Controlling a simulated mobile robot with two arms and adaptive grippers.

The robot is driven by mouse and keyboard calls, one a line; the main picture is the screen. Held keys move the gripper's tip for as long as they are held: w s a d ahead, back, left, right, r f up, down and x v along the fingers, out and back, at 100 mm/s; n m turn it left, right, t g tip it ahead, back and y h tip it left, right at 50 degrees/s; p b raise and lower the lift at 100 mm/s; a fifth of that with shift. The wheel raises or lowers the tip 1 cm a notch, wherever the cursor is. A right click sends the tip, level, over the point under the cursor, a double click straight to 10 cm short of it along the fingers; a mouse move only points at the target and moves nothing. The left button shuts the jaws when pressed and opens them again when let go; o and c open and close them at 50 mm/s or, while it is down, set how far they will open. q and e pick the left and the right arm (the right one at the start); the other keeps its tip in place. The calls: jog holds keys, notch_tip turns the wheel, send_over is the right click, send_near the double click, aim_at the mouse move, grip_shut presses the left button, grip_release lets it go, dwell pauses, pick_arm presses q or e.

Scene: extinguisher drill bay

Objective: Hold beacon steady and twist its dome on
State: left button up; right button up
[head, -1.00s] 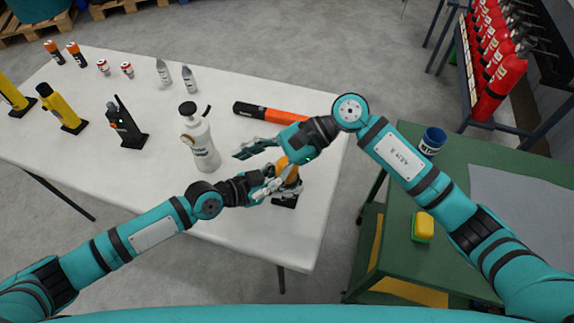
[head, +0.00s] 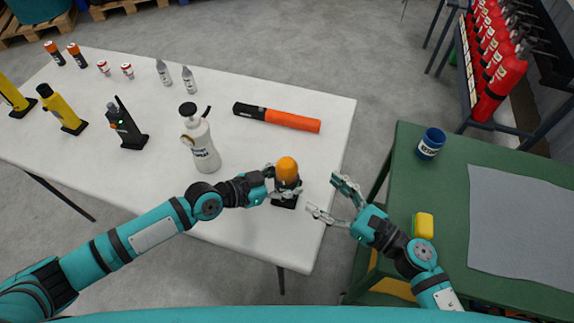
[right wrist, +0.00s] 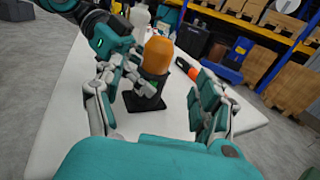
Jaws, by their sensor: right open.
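The beacon (head: 285,202) stands upright on its black square base near the table's front right corner. Its orange dome (head: 287,169) sits on top of the dark body; I cannot tell whether it is fully seated. My left gripper (head: 283,190) is closed around the beacon's body below the dome, and its fingers partly hide the body. In the right wrist view the dome (right wrist: 158,54) and black base (right wrist: 146,124) show ahead, between my right fingers. My right gripper (head: 324,194) is open and empty, to the right of the beacon and apart from it.
A white bottle (head: 201,147) stands left of the beacon, and an orange and black baton (head: 280,117) lies behind it. The green bench (head: 405,170) at right carries a blue cup (head: 431,144) and a yellow sponge (head: 423,225). The white table (head: 230,231) is clear in front.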

aim_at(296, 174)
jog(key=x, duration=1.1)
jog(key=shift+w+a, duration=0.1)
jog(key=shift+a, duration=0.15)
